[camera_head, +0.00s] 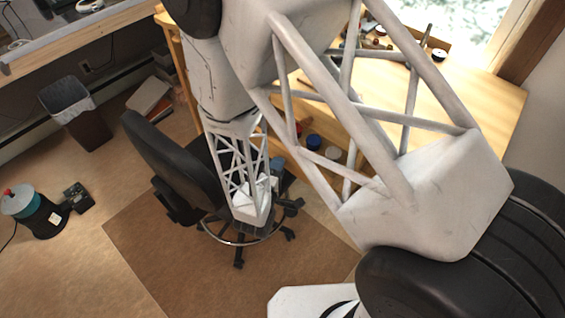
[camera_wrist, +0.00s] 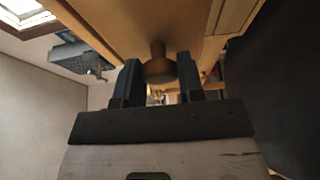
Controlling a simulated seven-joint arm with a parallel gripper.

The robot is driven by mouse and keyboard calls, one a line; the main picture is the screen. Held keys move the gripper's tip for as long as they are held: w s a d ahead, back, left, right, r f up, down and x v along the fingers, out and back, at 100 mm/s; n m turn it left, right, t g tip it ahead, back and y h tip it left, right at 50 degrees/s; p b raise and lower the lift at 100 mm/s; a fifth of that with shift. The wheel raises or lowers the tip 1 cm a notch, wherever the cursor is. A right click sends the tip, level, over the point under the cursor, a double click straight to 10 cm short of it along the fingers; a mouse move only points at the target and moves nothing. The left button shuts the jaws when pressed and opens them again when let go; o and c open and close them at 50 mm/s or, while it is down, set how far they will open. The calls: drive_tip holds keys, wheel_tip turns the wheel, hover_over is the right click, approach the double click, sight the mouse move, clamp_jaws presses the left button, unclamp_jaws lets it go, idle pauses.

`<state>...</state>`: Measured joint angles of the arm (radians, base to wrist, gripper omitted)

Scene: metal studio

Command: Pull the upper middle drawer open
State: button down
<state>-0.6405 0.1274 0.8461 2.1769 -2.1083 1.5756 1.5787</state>
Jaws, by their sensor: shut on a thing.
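In the wrist view, a round brown knob (camera_wrist: 158,70) stands out from a pale wooden front (camera_wrist: 140,25), seen close up at a steep angle. My gripper (camera_wrist: 158,78) has its two dark fingers on either side of the knob and is shut on it. Which drawer the knob belongs to, and whether that drawer stands out from its cabinet, I cannot tell. In the head view my own white arm covers much of the scene, and I cannot make out the gripper or the knob there.
In the head view, a wooden workbench (camera_head: 488,95) with small items is behind my arm. A black office chair (camera_head: 165,160) stands on a brown mat (camera_head: 170,255). A bin (camera_head: 80,115) is at the left. In the wrist view, a grey device (camera_wrist: 78,58) shows at the left.

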drive_tip(key=s+a, duration=0.9)
drive_tip(key=shift+s+a, duration=0.25)
idle(0.4)
drive_tip(key=c, duration=0.8)
unclamp_jaws()
drive_tip(key=shift+o, duration=0.2)
drive_tip(key=shift+s+a, duration=0.1)
drive_tip(key=shift+s, duration=0.1)
drive_tip(key=v, duration=0.7)
drive_tip(key=shift+s, duration=0.2)
